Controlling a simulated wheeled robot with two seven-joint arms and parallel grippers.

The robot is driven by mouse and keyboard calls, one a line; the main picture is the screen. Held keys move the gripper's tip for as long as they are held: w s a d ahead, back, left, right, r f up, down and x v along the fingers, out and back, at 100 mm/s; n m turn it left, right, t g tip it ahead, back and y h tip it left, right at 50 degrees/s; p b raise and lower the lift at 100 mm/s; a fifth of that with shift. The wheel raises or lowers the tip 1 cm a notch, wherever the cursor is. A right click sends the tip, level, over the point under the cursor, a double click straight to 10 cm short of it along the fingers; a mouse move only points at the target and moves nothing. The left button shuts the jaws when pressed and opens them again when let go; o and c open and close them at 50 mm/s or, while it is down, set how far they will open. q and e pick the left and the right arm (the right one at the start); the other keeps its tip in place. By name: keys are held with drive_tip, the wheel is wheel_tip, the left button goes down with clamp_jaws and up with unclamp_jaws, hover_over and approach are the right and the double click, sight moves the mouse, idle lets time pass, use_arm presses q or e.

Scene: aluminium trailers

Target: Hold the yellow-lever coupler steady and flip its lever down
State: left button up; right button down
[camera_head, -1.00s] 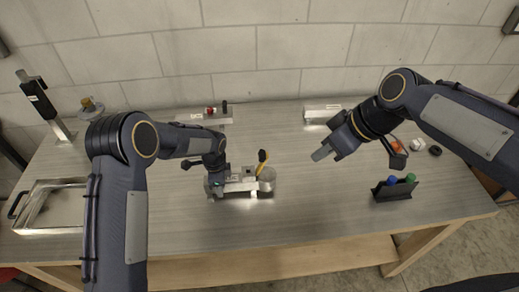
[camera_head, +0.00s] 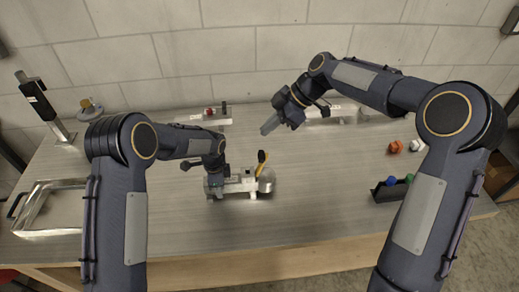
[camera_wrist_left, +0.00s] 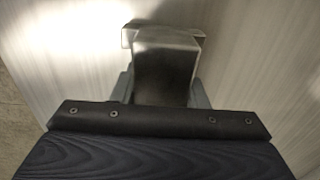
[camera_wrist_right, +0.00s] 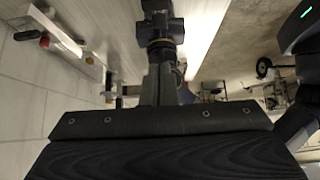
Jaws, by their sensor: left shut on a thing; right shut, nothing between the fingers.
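The yellow-lever coupler (camera_head: 236,184) lies on the table left of centre, its silver body ending in a rounded part at the right. Its yellow lever (camera_head: 262,166) with a dark tip stands up near that end. My left gripper (camera_head: 215,188) is shut on the coupler's left end; the left wrist view shows the metal body (camera_wrist_left: 166,62) between the fingers. My right gripper (camera_head: 268,127) is shut and empty, above the table, behind and slightly right of the lever, apart from it. The right wrist view shows its closed fingers (camera_wrist_right: 158,85).
Another coupler with a red part (camera_head: 210,114) stands at the back, and a silver piece (camera_head: 345,112) at back right. A dark holder with blue and green caps (camera_head: 390,190) and orange piece (camera_head: 395,147) are at right. The front middle is clear.

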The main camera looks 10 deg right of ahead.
sight(260, 154)
drive_tip(key=a+f, duration=0.1)
drive_tip(key=f, duration=0.2)
drive_tip(key=a+f, duration=0.1)
drive_tip(key=f, duration=0.2)
drive_tip(key=a+f, duration=0.1)
drive_tip(key=f, duration=0.2)
drive_tip(key=shift+a, duration=0.1)
drive_tip(key=shift+d, duration=0.3)
drive_tip(key=shift+f, duration=0.1)
